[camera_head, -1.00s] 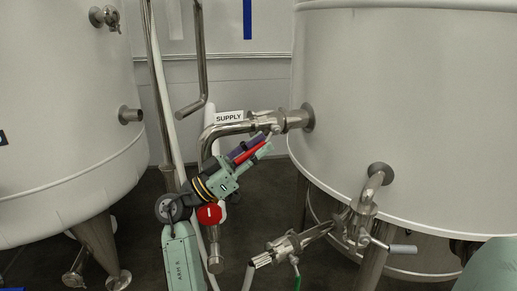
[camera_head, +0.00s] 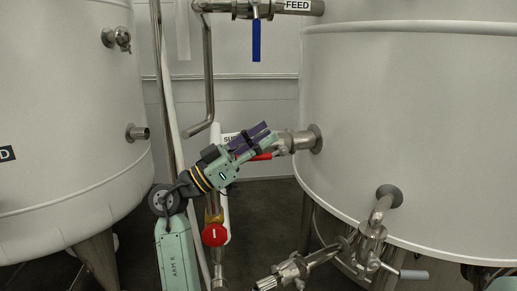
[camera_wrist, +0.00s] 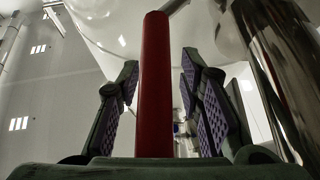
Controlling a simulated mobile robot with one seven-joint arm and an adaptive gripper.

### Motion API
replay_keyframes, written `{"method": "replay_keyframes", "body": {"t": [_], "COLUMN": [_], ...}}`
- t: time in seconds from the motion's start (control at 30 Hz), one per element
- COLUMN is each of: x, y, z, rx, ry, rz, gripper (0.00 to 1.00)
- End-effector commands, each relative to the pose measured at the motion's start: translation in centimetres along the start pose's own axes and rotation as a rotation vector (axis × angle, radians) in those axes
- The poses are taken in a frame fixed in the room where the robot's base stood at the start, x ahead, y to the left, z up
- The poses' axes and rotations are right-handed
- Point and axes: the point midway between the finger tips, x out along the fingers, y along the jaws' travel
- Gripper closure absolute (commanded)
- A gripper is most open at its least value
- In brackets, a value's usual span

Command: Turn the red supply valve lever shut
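The red supply lever (camera_head: 262,157) shows in the head view beside the pipe behind my gripper, roughly level. In the wrist view the red lever (camera_wrist: 156,85) stands upright in the picture between the two finger pads, with a gap on each side. My gripper (camera_head: 268,131) is open, its purple-padded fingers apart and pointing up to the right, just above the lever in the head view. No contact with the lever shows. The supply valve (camera_head: 298,140) joins the right tank. The SUPPLY label (camera_head: 230,138) is partly hidden by my gripper.
The right tank (camera_head: 420,120) and left tank (camera_head: 65,110) flank the arm. A FEED pipe with a blue lever (camera_head: 256,42) is above. A red round knob (camera_head: 214,235) is below my gripper. A lower valve with a grey handle (camera_head: 412,274) is at the right.

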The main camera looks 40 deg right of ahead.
Motion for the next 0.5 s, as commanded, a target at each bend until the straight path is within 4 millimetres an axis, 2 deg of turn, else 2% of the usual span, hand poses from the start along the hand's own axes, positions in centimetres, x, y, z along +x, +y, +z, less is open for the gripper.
{"method": "replay_keyframes", "body": {"t": [0.03, 0.27, 0.3, 0.5], "x": [1.9, 2.1, 0.9, 0.1], "y": [0.4, 0.4, 0.2, 0.2], "z": [-1.9, -2.1, -0.8, -1.4], "rx": [0.018, 0.019, 0.001, 0.004], "ry": [0.021, 0.021, -0.004, 0.001], "rz": [0.007, 0.006, 0.005, 0.005], "gripper": [0.66, 0.66, 0.66, 0.66]}}
